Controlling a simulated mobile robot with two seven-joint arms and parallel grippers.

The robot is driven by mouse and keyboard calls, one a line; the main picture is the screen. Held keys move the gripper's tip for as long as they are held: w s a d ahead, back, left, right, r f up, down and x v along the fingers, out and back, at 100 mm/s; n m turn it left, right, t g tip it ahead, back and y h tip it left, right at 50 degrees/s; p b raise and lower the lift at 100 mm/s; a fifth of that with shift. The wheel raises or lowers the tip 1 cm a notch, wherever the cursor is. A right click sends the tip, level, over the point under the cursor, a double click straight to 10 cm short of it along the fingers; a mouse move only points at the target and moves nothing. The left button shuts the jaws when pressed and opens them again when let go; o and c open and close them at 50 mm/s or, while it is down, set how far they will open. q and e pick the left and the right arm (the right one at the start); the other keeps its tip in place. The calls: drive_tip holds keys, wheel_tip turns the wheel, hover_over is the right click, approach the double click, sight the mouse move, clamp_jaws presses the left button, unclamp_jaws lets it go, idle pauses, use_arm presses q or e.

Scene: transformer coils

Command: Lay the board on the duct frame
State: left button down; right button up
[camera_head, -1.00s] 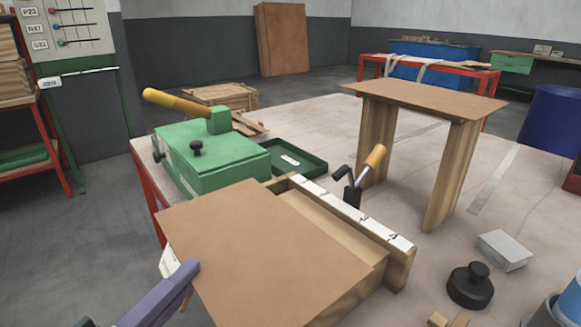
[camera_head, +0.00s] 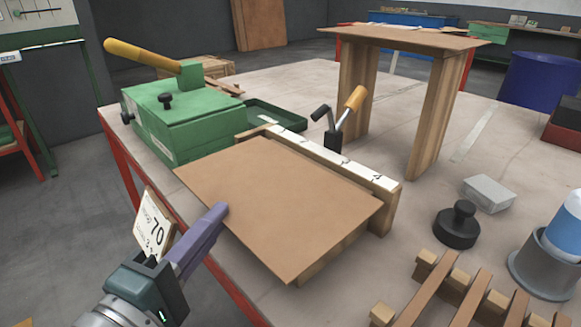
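A flat brown board (camera_head: 280,200) lies over a wooden block fixture with a white marked strip (camera_head: 330,155) along its far side. My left gripper (camera_head: 218,212) is at the board's near left edge, with one purple finger reaching the edge. Any second finger is hidden, so I cannot tell whether it grips the board. A wooden frame of slats and small blocks (camera_head: 480,295), perhaps the duct frame, is at the lower right, partly cut off. My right gripper is not in view.
A green box with a yellow handle (camera_head: 185,115) stands left of the board. Behind it is a tall wooden stand (camera_head: 432,120). A black knobbed weight (camera_head: 457,226), a grey block (camera_head: 489,193) and a cup with a blue bottle (camera_head: 548,262) are at the right.

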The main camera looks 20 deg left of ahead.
use_arm(q)
drive_tip(key=c, duration=1.5)
unclamp_jaws()
drive_tip(key=shift+f, duration=0.1)
drive_tip(key=shift+c, duration=0.2)
drive_tip(key=o, duration=0.5)
drive_tip(key=shift+o, duration=0.2)
drive_tip(key=s, duration=0.9)
drive_tip(key=shift+s+d, duration=0.4)
drive_tip(key=shift+p, duration=0.3)
